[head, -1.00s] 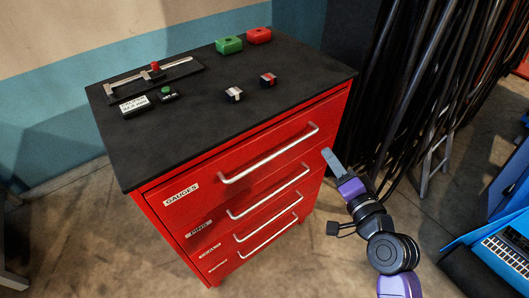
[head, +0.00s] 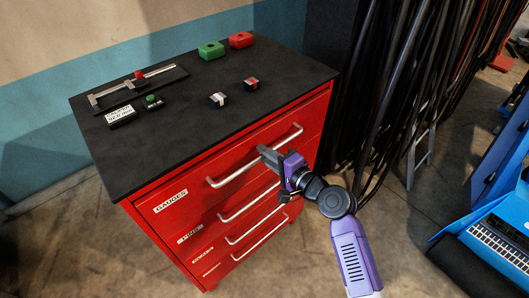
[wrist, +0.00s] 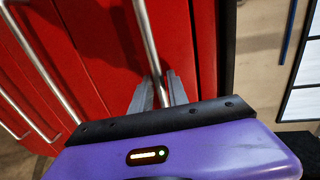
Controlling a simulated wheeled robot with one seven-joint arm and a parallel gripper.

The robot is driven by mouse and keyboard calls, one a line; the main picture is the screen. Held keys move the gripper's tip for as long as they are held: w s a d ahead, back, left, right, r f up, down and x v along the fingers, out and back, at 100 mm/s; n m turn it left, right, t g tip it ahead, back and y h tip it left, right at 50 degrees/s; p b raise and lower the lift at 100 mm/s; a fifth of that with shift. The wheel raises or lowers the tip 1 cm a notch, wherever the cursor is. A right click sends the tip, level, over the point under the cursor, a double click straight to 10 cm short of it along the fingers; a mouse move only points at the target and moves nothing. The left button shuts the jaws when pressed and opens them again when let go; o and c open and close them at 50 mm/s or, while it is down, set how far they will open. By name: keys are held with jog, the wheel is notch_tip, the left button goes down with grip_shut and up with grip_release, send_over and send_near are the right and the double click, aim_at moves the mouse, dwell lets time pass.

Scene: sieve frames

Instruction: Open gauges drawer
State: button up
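The gauges drawer (head: 190,196) is the top drawer of the red cabinet, marked by a GAUGES label (head: 170,201). Its front looks flush with the cabinet, so it is closed. Its long silver bar handle (head: 232,171) runs across the front. My gripper (head: 266,152) is at the handle, right of its middle. In the wrist view the handle (wrist: 147,35) passes between the two grey fingers of my gripper (wrist: 160,88). The fingers stand apart, one on each side of the bar, with a small gap showing. Any contact is hard to tell.
Lower drawers with similar handles (head: 250,202) sit below. The black cabinet top (head: 170,150) carries a caliper (head: 135,85), small blocks, and green and red boxes (head: 240,40). Dark hanging cables (head: 375,100) stand close on the right. Floor in front is clear.

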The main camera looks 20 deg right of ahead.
jog(key=shift+w+f, duration=0.1)
jog(key=shift+w, duration=0.2)
grip_shut()
dwell(1.3)
